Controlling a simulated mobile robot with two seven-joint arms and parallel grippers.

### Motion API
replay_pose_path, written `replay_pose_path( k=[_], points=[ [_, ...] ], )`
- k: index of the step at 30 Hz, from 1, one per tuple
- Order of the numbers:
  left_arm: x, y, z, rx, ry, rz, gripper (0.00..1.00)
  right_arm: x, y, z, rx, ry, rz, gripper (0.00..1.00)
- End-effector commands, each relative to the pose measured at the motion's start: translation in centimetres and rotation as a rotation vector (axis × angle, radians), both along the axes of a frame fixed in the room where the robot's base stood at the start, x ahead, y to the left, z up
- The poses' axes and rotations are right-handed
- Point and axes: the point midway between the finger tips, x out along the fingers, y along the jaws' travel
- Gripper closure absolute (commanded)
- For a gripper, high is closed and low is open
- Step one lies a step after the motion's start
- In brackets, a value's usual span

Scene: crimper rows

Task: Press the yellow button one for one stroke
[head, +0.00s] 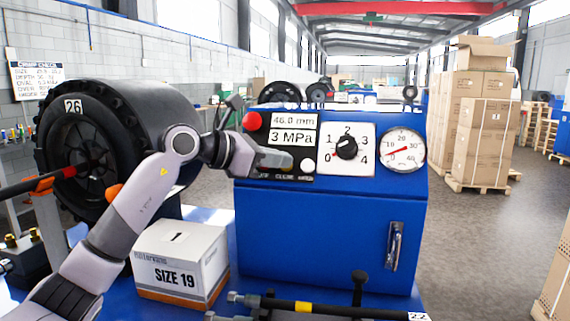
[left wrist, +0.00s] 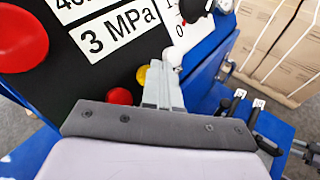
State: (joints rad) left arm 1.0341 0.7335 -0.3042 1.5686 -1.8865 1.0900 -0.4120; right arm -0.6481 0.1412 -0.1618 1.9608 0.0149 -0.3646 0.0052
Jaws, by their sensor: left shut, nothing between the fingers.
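The blue crimper has a black control panel with a row of small buttons low on it. The yellow button (left wrist: 142,76) shows in the left wrist view, just left of my fingers, between a small red button (left wrist: 119,96) and a white button (left wrist: 172,55). In the head view my gripper largely hides the yellow button, while the white button (head: 307,165) is clear. My left gripper (head: 288,160) is shut and empty, its tips at the button row; it also shows in the left wrist view (left wrist: 162,80). I cannot tell whether the tips touch anything. My right gripper is not in view.
A large red button (head: 252,121) sits at the panel's upper left, beside displays reading 46.0 mm and 3 MPa. A dial knob (head: 347,148) and a gauge (head: 404,150) are to the right. A SIZE 19 box (head: 180,262) stands below my left arm.

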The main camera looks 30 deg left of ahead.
Motion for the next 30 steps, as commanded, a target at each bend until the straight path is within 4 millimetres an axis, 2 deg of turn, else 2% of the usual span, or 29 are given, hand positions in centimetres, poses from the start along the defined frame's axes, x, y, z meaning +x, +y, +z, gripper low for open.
replay_pose_path(
  k=[13, 23, 30],
  points=[
    [-1.4, -0.3, 0.8, 0.001, 0.002, 0.000, 1.00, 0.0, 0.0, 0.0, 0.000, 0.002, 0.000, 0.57],
    [-1.5, -0.4, 1.0, 0.001, 0.001, 0.000, 1.00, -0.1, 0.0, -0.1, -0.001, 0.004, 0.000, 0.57],
    [-3.2, -0.8, 2.2, 0.003, -0.001, 0.000, 1.00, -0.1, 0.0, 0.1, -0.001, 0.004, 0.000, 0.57]
  ],
)
